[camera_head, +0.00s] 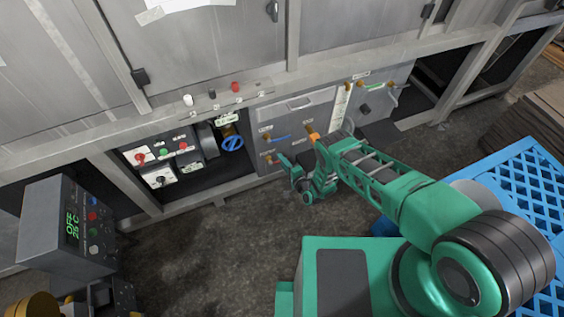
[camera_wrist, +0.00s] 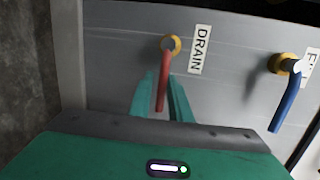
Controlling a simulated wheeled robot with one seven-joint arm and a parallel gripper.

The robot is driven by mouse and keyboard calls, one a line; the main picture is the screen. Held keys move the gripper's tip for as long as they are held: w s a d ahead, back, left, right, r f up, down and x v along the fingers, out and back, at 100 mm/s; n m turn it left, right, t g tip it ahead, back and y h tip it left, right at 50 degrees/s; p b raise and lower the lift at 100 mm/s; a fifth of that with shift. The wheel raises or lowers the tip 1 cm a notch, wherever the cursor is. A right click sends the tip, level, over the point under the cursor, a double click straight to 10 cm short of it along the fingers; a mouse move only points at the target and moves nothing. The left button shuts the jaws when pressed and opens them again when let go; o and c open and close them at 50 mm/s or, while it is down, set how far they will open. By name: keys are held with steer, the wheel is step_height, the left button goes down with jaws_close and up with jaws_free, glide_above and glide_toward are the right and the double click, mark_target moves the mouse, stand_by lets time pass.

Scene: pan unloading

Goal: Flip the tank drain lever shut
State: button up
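The drain lever (camera_wrist: 162,85) is a red handle on a brass hub (camera_wrist: 172,44) beside a white DRAIN label (camera_wrist: 200,48). In the wrist view it points down from the hub, slightly left. My gripper (camera_wrist: 161,88) is open, with one teal finger on each side of the handle. The right finger looks very close to the handle; I cannot tell whether it touches. In the head view my gripper (camera_head: 288,165) is at the front of the tank panel, by the drain's brass hub (camera_head: 271,158). The red handle is mostly hidden there.
A blue lever (camera_wrist: 286,100) on its own brass hub is to the right in the wrist view; it shows above my gripper in the head view (camera_head: 281,138). An orange-tipped part (camera_head: 311,131) is close by. A blue pallet (camera_head: 480,200) stands at right.

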steer(key=v, duration=1)
steer(key=shift+s+d, duration=0.25)
steer(key=shift+s, duration=0.05)
